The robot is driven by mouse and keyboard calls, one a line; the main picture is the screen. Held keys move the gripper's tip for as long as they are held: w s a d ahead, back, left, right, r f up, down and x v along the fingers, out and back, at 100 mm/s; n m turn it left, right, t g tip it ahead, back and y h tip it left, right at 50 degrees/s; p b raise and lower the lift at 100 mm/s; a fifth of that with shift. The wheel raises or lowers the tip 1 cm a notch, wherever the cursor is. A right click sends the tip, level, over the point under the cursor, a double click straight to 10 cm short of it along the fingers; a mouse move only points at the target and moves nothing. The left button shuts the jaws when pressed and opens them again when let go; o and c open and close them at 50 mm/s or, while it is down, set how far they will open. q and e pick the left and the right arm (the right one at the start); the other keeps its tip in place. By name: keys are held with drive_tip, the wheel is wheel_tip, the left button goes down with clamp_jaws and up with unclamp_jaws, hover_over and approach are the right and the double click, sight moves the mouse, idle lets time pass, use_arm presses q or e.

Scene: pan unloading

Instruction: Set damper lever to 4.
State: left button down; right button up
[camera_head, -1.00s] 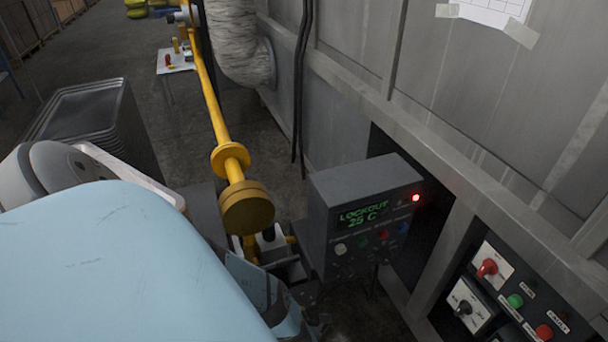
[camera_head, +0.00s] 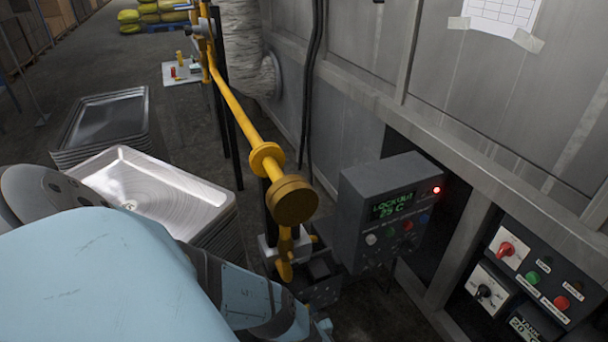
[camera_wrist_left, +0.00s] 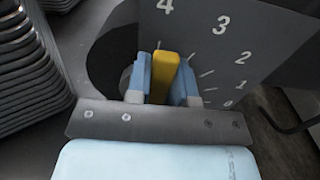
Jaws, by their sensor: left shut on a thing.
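The damper lever (camera_wrist_left: 163,76) is a yellow bar in the left wrist view. My left gripper (camera_wrist_left: 162,80) is shut on it, with one blue-grey finger on each side. Behind it is a dark grey scale plate (camera_wrist_left: 200,42) with white numbers 0 to 4 and short tick marks. The 4 is at the top, above the lever's end, and the lower numbers curve down to the right. The lever's lower part is hidden by my gripper body. In the head view my left arm covers the lower left and hides the lever. My right gripper is not in view.
In the head view, a grey control box (camera_head: 385,215) reads "LOCKOUT 25 C" with a red light lit. A yellow pipe (camera_head: 235,110) runs beside it. Stacked metal trays (camera_head: 150,190) stand left, close to my arm. A switch panel (camera_head: 530,275) is at the right.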

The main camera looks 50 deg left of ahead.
use_arm(q)
drive_tip(key=shift+s+a+n, duration=0.15)
drive_tip(key=shift+s+n, duration=0.05)
drive_tip(key=shift+n, duration=0.1)
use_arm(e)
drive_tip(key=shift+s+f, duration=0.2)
use_arm(q)
drive_tip(key=c, duration=1)
unclamp_jaws()
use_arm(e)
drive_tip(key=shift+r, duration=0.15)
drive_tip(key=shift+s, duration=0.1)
